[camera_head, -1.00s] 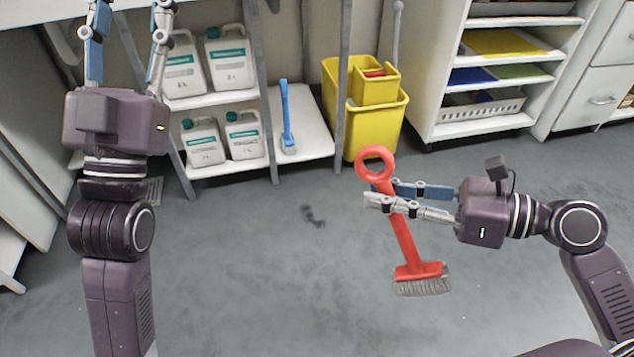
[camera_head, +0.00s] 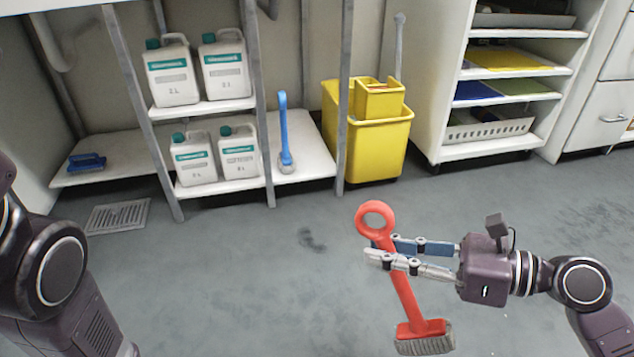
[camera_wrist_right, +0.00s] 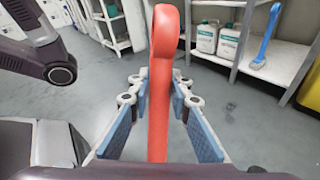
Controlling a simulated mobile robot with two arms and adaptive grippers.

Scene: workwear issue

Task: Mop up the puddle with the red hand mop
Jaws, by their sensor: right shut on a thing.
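The red hand mop (camera_head: 403,292) has a ring at the top of its handle and a grey bristled head at the bottom. My right gripper (camera_head: 385,252) is shut on its handle just below the ring and holds it above the floor, slightly tilted. In the right wrist view the red handle (camera_wrist_right: 160,90) stands between the two blue finger pads. A small dark wet-looking patch (camera_head: 312,239) lies on the grey floor left of the mop; I cannot tell if it is the puddle. My left arm shows at the left edge, but its gripper is out of view.
A yellow mop bucket (camera_head: 378,150) stands by the shelf post. A low shelf (camera_head: 215,187) holds several white jugs and a blue brush (camera_head: 285,135). Another blue brush (camera_head: 87,162) lies at the left near a floor drain (camera_head: 117,216). The middle floor is clear.

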